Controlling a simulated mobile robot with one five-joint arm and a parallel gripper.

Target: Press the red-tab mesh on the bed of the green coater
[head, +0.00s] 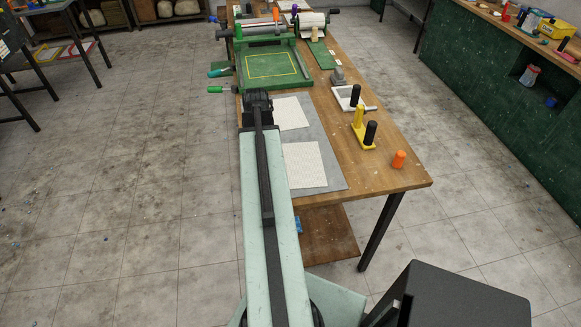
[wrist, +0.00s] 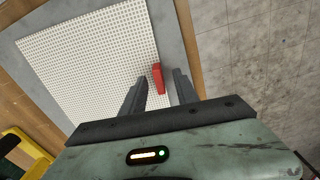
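The white mesh (wrist: 95,55) fills the upper left of the wrist view. Its red tab (wrist: 158,80) sits at the mesh edge by the table side. My gripper (wrist: 160,77) is open, with its fingers on either side of the tab and a visible gap around it. In the head view my gripper (head: 257,97) is at the left table edge, beside the far white mesh (head: 291,114); no red tab shows there. The green coater (head: 302,84) stands beyond it, with a yellow square outline marked on its bare green bed (head: 271,66).
A second white mesh (head: 305,166) lies nearer on the grey mat (head: 332,172). Yellow (head: 358,130) and white (head: 343,98) stands with black handles and an orange cylinder (head: 399,159) stand to the right.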

